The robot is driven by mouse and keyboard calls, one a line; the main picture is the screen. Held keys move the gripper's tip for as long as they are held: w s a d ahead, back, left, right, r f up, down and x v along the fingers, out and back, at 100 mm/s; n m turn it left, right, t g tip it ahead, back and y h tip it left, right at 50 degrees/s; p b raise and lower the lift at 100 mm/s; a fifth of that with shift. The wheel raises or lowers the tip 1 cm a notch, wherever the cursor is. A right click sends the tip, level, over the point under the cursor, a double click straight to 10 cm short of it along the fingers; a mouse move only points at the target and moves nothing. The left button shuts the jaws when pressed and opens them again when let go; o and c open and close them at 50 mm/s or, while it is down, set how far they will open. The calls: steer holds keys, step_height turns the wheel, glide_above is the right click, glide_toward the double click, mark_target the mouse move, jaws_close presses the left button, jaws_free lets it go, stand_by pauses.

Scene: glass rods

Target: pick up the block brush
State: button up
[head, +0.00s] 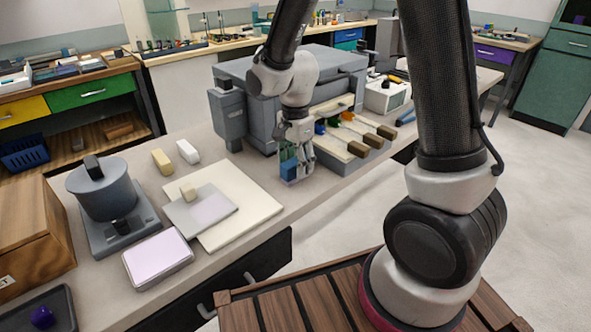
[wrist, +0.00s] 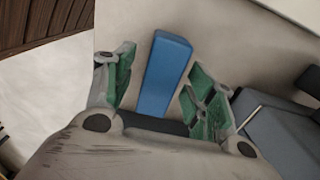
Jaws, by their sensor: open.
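The block brush appears to be the upright-looking blue block (wrist: 166,74) in the wrist view, long and rectangular. It lies between the two green-padded fingers of my gripper (wrist: 163,88), with a gap visible on each side. In the head view my gripper (head: 298,168) points down at the bench's front edge, right of the cream board. The blue block (head: 288,170) shows there beside the fingers, partly hidden by them. My gripper is open and holds nothing. The bristles cannot be made out clearly.
A grey machine (head: 262,90) stands just behind my gripper. A rack with wooden-handled tools (head: 352,135) is to its right. A cream board (head: 245,214), a lavender-topped box (head: 157,258) and a grey round device (head: 103,190) are to the left. Bare bench separates board and gripper.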

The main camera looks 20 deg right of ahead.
steer(key=shift+f, duration=0.2)
steer(key=shift+c, duration=0.4)
steer(key=c, duration=1.1)
steer(key=shift+c, duration=0.2)
